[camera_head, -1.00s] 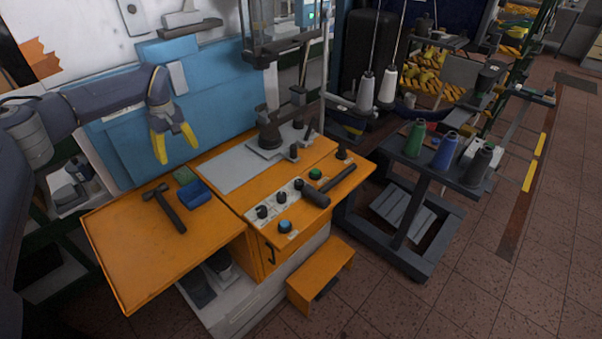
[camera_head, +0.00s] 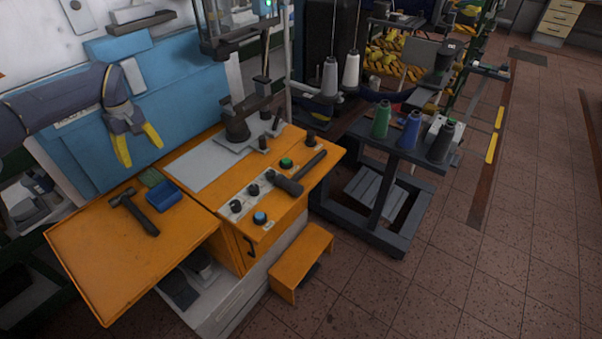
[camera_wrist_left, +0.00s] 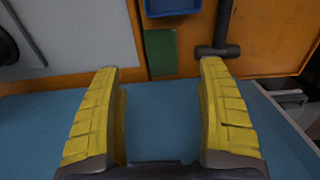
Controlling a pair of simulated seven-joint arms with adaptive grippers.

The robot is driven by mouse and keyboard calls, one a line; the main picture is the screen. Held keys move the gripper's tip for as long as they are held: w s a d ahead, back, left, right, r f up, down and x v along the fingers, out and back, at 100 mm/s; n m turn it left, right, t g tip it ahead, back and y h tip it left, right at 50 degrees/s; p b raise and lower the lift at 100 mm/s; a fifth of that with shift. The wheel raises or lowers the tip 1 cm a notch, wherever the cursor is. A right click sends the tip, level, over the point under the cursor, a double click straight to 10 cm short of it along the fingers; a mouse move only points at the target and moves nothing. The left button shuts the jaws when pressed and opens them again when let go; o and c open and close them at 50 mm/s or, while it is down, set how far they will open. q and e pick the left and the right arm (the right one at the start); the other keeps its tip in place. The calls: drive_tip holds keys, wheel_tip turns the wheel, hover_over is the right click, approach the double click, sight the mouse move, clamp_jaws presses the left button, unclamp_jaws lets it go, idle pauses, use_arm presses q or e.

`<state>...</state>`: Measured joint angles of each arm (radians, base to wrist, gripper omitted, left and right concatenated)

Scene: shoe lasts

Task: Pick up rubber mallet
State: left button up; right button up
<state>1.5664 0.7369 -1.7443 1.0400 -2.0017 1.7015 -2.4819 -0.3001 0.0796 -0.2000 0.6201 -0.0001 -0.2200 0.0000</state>
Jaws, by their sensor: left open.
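A mallet with a thick dark cylindrical head (camera_head: 288,185) and a dark handle (camera_head: 312,163) lies on the right part of the orange bench, by the control knobs. A dark hammer with a slimmer head (camera_head: 136,211) lies on the left part of the bench. The hammer's head (camera_wrist_left: 217,51) also shows in the left wrist view, beyond the right finger. My left gripper (camera_head: 141,153) is open and empty, its yellow fingers above the back of the bench's left side. It is nearer the hammer than the thick-headed mallet. My right gripper is not in view.
A blue tray (camera_head: 163,195) and a green block (camera_head: 151,177) lie beside the hammer. A dark post-like machine part (camera_head: 237,128) stands on the grey plate (camera_head: 192,168). A cart (camera_head: 405,151) with thread cones stands right of the bench. A small orange step (camera_head: 301,262) is in front.

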use_arm(q)
drive_tip(key=c, duration=0.6)
